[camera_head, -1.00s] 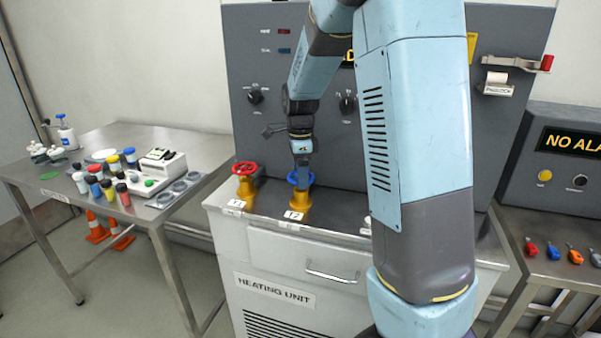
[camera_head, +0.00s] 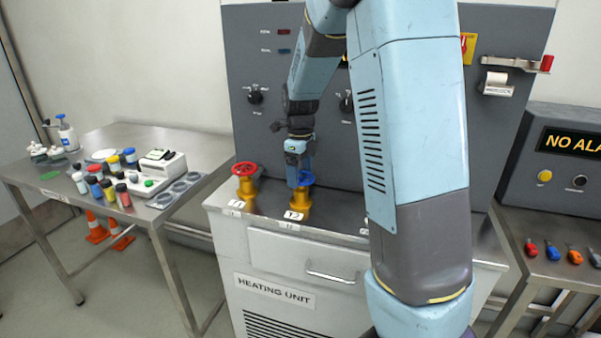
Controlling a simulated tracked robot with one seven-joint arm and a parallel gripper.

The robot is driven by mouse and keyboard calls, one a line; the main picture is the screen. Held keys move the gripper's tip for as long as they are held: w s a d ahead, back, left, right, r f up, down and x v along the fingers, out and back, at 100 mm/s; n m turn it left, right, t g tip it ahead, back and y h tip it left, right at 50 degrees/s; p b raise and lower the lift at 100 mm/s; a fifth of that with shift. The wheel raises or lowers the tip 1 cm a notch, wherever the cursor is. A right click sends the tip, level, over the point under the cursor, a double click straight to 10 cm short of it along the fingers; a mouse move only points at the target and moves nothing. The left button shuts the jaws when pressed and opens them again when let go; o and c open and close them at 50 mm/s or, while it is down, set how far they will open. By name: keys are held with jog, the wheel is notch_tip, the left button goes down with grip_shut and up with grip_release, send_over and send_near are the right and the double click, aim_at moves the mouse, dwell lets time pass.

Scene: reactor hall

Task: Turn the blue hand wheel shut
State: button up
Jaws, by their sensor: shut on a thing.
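The blue hand wheel (camera_head: 309,179) sits on a yellow valve body (camera_head: 299,204) on top of the heating unit, behind a small label. My gripper (camera_head: 295,182) points down at the wheel from above and is shut on it. The gripper covers most of the wheel, so only its right edge shows and its turn angle cannot be told. My arm's large links fill the right middle of the view.
A red hand wheel (camera_head: 245,169) on a yellow valve stands close to the left. The grey panel (camera_head: 262,130) with knobs rises behind. A side table (camera_head: 205,150) with bottles and a device stands left. A console (camera_head: 560,150) stands right.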

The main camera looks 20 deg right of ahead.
aim_at(300, 175)
jog(key=shift+w+r, duration=0.1)
jog(key=shift+w, duration=0.05)
jog(key=o, duration=0.9)
jog(key=shift+c, duration=0.2)
notch_tip(300, 175, up, 14)
jog(key=shift+f, duration=0.25)
